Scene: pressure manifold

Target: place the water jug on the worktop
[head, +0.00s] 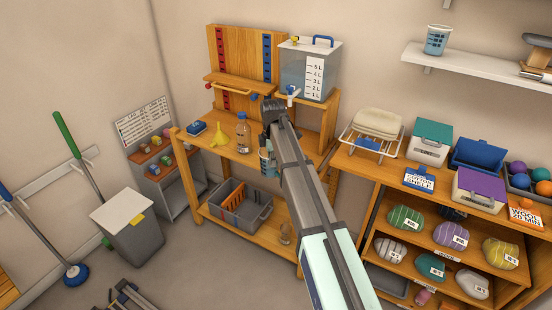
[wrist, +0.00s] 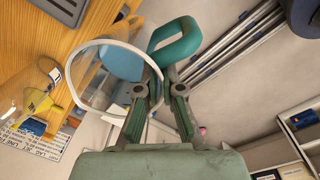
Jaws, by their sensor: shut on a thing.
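The water jug (wrist: 88,80) is clear-walled with a white rim, a teal handle (wrist: 178,40) and blue water inside. My gripper (wrist: 163,82) is shut on its handle in the wrist view. In the head view the jug (head: 265,157) shows partly behind my arm, near the front edge of the worktop. My gripper's tips are hidden there by the arm. The wooden worktop (head: 221,158) is the upper surface of the bench at centre. I cannot tell whether the jug touches it.
A bottle (head: 242,133), yellow funnel (head: 219,138) and blue item (head: 197,128) stand on the worktop left of the jug. A clear tank (head: 309,68) stands on a raised shelf behind. A grey crate (head: 240,207) and a glass (head: 286,233) are on the lower shelf.

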